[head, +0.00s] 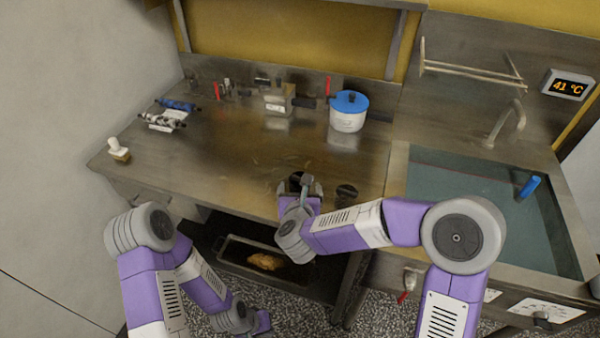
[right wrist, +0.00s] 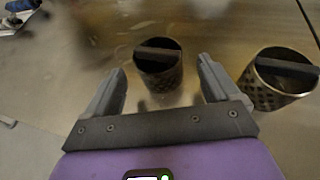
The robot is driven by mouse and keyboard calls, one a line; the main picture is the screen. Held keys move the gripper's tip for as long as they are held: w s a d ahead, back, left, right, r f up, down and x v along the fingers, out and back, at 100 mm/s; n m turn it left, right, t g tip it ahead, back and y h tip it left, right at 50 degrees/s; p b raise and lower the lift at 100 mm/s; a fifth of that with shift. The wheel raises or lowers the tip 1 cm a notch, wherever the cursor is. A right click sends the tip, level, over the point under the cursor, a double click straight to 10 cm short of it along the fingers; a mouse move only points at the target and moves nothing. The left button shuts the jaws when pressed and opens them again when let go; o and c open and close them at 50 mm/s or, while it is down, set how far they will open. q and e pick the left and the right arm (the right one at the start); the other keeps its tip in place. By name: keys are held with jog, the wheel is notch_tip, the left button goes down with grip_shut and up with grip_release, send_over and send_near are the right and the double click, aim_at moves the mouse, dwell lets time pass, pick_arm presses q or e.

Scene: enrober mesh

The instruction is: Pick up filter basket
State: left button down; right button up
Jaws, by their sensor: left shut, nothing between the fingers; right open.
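Two dark perforated cylindrical baskets with a bar across the top stand on the steel counter. One basket (right wrist: 158,76) is between and ahead of the fingers of my right gripper (right wrist: 160,88) in the right wrist view. The fingers are open, apart on either side, and no contact shows. In the head view this basket (head: 297,178) is partly hidden by my right gripper (head: 304,183). The other basket (right wrist: 282,84) stands to the right and also shows in the head view (head: 346,191). My left gripper (head: 264,324) is shut and empty, low by the floor.
A white pot with a blue lid (head: 348,112), a small metal box (head: 278,100) and several fittings stand along the counter's back. A water-filled sink (head: 470,200) is at right. A tray (head: 232,240) with a brown lump sits below the counter. The counter's middle is clear.

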jog(key=b+x, duration=0.1)
jog(key=x, duration=0.5)
jog(key=shift+w+a+f, duration=0.1)
jog(key=shift+w+f, duration=0.05)
jog(key=shift+w, duration=0.1)
jog(key=shift+c, duration=0.5)
jog(key=c, duration=0.9)
